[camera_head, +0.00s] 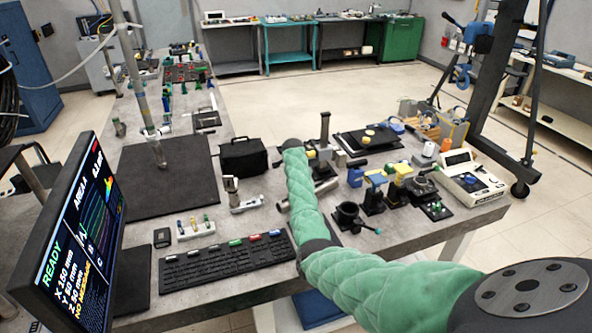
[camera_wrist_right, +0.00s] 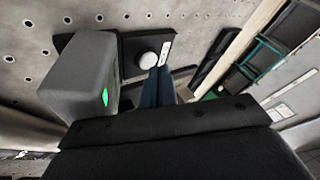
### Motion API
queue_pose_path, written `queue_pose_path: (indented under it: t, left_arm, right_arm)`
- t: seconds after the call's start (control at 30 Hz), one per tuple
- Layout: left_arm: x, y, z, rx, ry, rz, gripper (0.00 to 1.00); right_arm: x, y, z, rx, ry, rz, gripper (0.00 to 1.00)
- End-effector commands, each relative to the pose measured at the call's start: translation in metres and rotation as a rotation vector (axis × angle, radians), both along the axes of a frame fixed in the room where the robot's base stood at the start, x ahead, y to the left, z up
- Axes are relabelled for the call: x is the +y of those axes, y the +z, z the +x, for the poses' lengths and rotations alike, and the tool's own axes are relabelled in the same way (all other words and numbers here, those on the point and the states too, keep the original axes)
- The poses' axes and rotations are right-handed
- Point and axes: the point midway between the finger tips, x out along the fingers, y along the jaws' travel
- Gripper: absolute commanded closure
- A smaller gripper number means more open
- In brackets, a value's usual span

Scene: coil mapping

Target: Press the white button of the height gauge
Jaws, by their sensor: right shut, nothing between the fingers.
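The white button (camera_wrist_right: 149,60) is a small round dome on a black base plate (camera_wrist_right: 131,42) in the right wrist view. A grey housing (camera_wrist_right: 84,75) with a small green lit display stands to its left; these look like parts of the height gauge. My right gripper (camera_wrist_right: 160,72) is shut and empty, its dark blue fingers ending right beside the button in the picture. I cannot tell whether they touch it. In the head view my right arm hides the gripper and button. An upright post (camera_head: 325,128) beside the arm's far end may belong to the gauge. My left gripper is not in view.
A black case (camera_head: 243,157) stands left of my arm. A black plate (camera_head: 368,140), blue and yellow devices (camera_head: 375,190) and a white instrument (camera_head: 470,180) stand to the right. A keyboard (camera_head: 228,259) and monitor (camera_head: 75,240) are nearer. The dark mat (camera_head: 165,180) has free room.

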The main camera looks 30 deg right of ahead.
Motion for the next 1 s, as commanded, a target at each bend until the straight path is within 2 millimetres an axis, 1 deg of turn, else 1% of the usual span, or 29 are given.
queue_pose_path:
  t: [0.03,0.2,0.37,0.8,1.0]
  left_arm:
    - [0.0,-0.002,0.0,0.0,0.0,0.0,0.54]
    - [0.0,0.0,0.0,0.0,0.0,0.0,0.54]
    - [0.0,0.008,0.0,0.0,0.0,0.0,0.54]
    - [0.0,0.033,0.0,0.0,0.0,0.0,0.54]
    - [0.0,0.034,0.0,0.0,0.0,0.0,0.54]
  right_arm:
    - [0.005,-0.016,-0.004,0.014,0.003,0.009,1.0]
    - [0.005,-0.013,-0.004,0.014,0.003,0.009,1.0]
    - [0.005,-0.002,-0.004,0.013,0.003,0.008,1.0]
    - [0.002,0.042,-0.002,0.005,0.002,0.002,1.0]
    - [0.001,0.046,-0.002,0.005,0.001,0.002,1.0]
